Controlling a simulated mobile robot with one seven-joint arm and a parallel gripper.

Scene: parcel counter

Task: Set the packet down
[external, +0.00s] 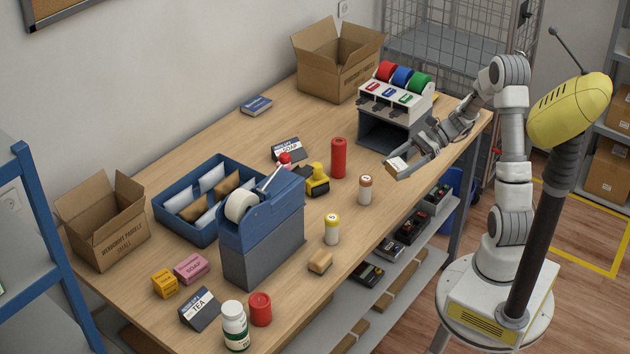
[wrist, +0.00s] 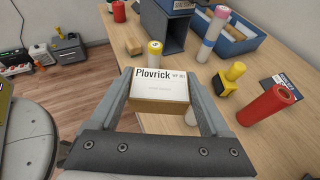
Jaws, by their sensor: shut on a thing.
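The packet (external: 396,163) is a small box with a white label face and brown sides. In the wrist view the packet (wrist: 160,86) shows the print "Plovrick" on its white face. My gripper (external: 403,167) is shut on it, with one finger on each side. In the wrist view my gripper (wrist: 163,92) also clasps it from left and right. The packet appears held above the wooden table (external: 395,203), near its front edge, in front of the tape-roll rack. Its underside and the gap below it are hidden.
An orange-topped jar (external: 365,190), a red cylinder (external: 339,158) and a yellow-topped jar (external: 332,229) stand nearby. The rack (external: 396,107) with coloured rolls is behind my gripper. A yellow-handled stamp (external: 317,179) and blue tray (external: 168,207) lie farther left. Bare table shows between them.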

